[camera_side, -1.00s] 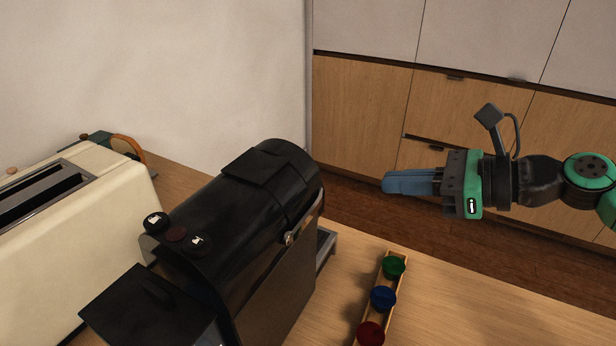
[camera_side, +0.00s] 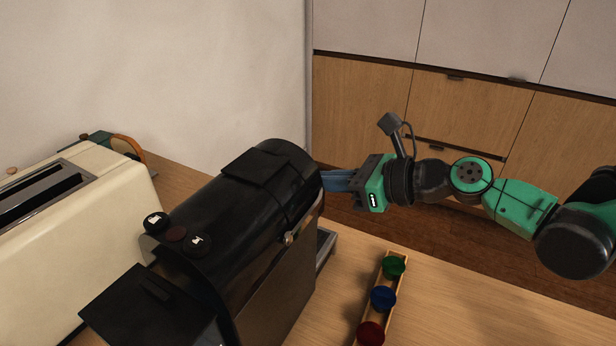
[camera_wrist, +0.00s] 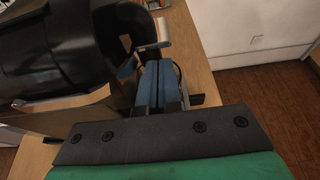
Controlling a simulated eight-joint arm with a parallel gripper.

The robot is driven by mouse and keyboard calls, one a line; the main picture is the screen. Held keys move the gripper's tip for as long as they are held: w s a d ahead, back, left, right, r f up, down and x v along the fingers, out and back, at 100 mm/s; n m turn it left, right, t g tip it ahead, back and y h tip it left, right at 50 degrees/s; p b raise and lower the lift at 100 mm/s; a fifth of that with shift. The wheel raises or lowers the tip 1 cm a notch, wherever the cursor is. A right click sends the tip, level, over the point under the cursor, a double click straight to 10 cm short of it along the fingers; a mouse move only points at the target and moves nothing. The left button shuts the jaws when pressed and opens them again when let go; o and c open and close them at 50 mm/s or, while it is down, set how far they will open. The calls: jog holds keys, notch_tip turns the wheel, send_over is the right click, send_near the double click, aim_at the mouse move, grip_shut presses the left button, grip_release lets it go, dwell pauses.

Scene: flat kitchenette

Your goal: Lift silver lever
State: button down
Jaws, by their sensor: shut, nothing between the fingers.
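The black coffee machine (camera_side: 240,220) stands on the counter in the side view. A small silver knob (camera_side: 289,238) shows on its side. In the wrist view, a silver lever (camera_wrist: 163,30) sticks out beside the machine's black front (camera_wrist: 70,40). My gripper (camera_side: 328,180) is at the machine's front end, its blue fingertips partly hidden behind the body. In the wrist view my gripper (camera_wrist: 156,64) is shut and empty, its fingertips close to the lever, just below it in the picture. I cannot tell whether they touch it.
A narrow wooden holder (camera_side: 388,285) with green, blue and red capsules lies on the counter to the machine's right. A cream toaster (camera_side: 90,235) stands to the left. A grey drip tray (camera_side: 326,244) juts from the machine's front.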

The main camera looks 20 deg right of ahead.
jog(key=shift+w+a+f, duration=0.1)
jog(key=shift+w+a, duration=0.05)
dwell(0.4)
jog(key=shift+r+n, duration=0.3)
jog(key=shift+r, duration=0.25)
jog(key=s+a+r+n, duration=0.1)
jog(key=r, duration=0.2)
jog(key=s+a+r+n+t+h, duration=0.1)
jog(key=r, duration=0.2)
jog(key=r+n+t, duration=0.1)
jog(key=r, duration=0.2)
jog(key=shift+s+a+n+h, duration=0.3)
jog(key=shift+s+a+n, duration=0.1)
jog(key=shift+s+a+r, duration=1)
jog(key=shift+s+a, duration=0.15)
jog(key=shift+a, duration=0.05)
